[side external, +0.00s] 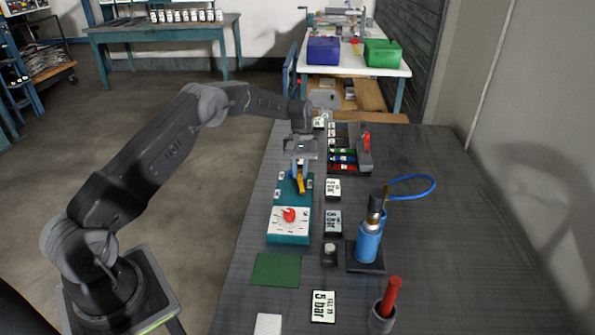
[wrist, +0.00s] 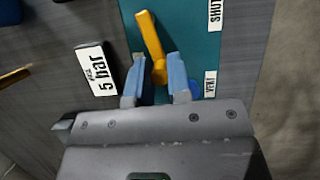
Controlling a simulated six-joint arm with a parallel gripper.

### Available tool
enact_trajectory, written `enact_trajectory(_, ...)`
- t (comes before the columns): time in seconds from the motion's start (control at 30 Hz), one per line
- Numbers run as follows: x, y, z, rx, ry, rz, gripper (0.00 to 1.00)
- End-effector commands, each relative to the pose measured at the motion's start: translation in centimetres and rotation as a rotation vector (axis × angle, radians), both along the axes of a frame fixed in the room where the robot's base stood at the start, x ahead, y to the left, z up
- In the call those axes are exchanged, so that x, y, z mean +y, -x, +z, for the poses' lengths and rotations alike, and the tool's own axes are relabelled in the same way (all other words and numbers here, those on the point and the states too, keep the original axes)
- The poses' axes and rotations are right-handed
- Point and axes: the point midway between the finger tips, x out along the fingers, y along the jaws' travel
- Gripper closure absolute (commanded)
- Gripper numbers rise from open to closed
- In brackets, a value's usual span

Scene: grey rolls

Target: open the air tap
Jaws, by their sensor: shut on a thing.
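The air tap's yellow lever (side external: 301,184) stands on a teal panel (side external: 280,195) on the bench. In the wrist view the yellow lever (wrist: 151,35) slants up and slightly left on the teal panel (wrist: 187,35). A SHUT label (wrist: 215,14) is at the panel's upper right and an OPEN label (wrist: 210,85) lower right. My gripper (side external: 299,170) is low over the panel. In the wrist view my gripper (wrist: 155,59) has its blue fingers on both sides of the lever's lower end, shut on it. The lever's pivot is not clear.
A teal box with a red knob (side external: 289,215) stands in front of the tap. A blue cylinder (side external: 369,243) with a blue hose is to the right. A rack with coloured parts (side external: 346,155) is behind. A 5 bar card (wrist: 96,69) lies beside the panel. The bench's right side is clear.

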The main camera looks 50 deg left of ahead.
Motion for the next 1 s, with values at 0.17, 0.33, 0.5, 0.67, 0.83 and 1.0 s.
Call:
enact_trajectory(0.17, -0.61, -0.82, -0.03, -0.003, -0.001, -0.175, 1.0)
enact_trajectory(0.33, -0.76, -1.03, 0.01, -0.003, -0.001, -0.244, 1.0)
enact_trajectory(0.5, -0.76, -1.04, 0.04, -0.004, -0.001, -0.246, 1.0)
enact_trajectory(0.67, -0.77, -1.05, 0.04, -0.005, -0.001, -0.245, 0.76)
enact_trajectory(0.83, -0.77, -1.02, 0.03, -0.003, -0.001, -0.244, 0.59)
enact_trajectory(1.0, -0.76, -1.0, 0.02, -0.002, 0.0, -0.244, 0.57)
